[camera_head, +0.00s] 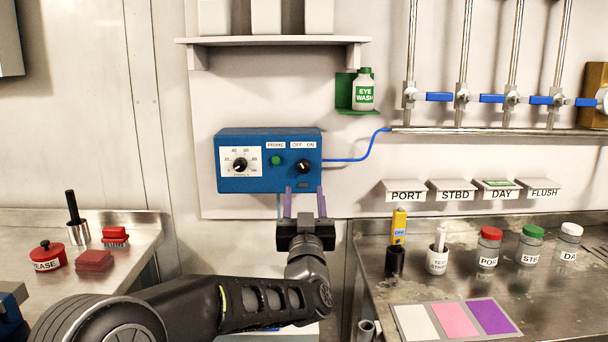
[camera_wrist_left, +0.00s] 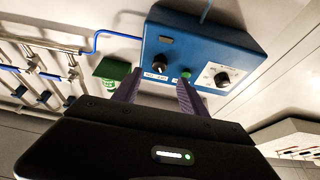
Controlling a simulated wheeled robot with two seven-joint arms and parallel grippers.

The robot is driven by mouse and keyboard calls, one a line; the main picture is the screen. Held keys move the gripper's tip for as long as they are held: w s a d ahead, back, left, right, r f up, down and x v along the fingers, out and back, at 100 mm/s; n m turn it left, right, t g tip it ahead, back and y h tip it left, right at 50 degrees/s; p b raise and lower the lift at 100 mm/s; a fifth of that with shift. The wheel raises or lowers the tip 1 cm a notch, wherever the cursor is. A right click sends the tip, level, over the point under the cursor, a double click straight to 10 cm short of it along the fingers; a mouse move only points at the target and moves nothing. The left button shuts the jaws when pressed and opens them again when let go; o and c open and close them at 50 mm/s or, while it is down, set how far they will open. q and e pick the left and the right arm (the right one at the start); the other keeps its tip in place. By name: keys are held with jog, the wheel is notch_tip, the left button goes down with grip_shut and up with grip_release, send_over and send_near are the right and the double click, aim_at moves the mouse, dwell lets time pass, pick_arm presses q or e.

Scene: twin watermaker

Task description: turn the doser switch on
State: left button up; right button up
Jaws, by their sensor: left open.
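The doser is a blue box (camera_head: 268,182) on the wall. Its black OFF/ON switch knob (camera_head: 303,167) is at the right of the front face, and I cannot tell clearly which label it points to. A small dark window (camera_head: 304,185) lies below it. My left gripper (camera_head: 304,197) is open, its two purple fingers pointing up just below the knob, one to each side. In the left wrist view, the knob (camera_wrist_left: 158,65) shows beyond and between the open fingertips (camera_wrist_left: 159,78), with nothing held. My right gripper is not in view.
Left of the switch are a green PRIME button (camera_head: 276,160) and a dial (camera_head: 240,165). A blue tube (camera_head: 357,158) leaves the box's right side. A shelf (camera_head: 275,41) and an eye wash bottle (camera_head: 364,90) are above. Benches with bottles (camera_head: 489,247) and tools stand either side.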

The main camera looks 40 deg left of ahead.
aim_at(304, 170)
pick_arm(q)
jog(key=shift+p+x, duration=0.65)
jog(key=shift+x, duration=3.25)
jog(key=shift+c, duration=0.2)
grip_shut()
